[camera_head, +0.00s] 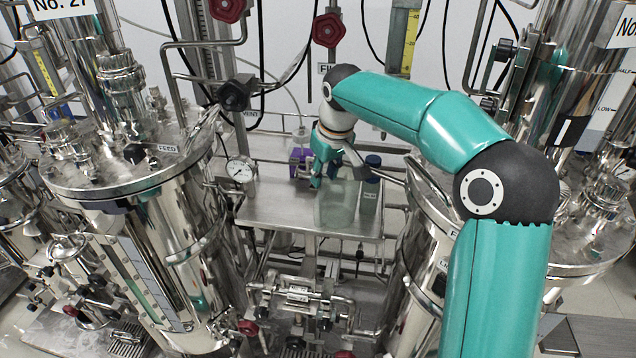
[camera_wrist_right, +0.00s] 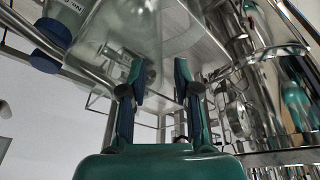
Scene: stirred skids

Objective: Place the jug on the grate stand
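A clear, slightly greenish jug (camera_head: 337,208) stands on the steel shelf between the two vessels; in the right wrist view its see-through wall (camera_wrist_right: 120,30) fills the upper middle. My right gripper (camera_head: 322,172) is at the back of the jug, close to its top. In the right wrist view the fingers of my right gripper (camera_wrist_right: 160,78) are apart, with a gap between the tips and nothing clearly gripped. Whether a finger touches the jug is unclear. I cannot make out the grate stand for certain. My left gripper is not in view.
A bottle with a dark blue cap (camera_head: 372,162) stands right of the jug, and a purple item (camera_head: 299,158) is left of the gripper. The shelf (camera_head: 265,212) has bare room at its left. Steel vessels (camera_head: 165,225) and pipes crowd both sides.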

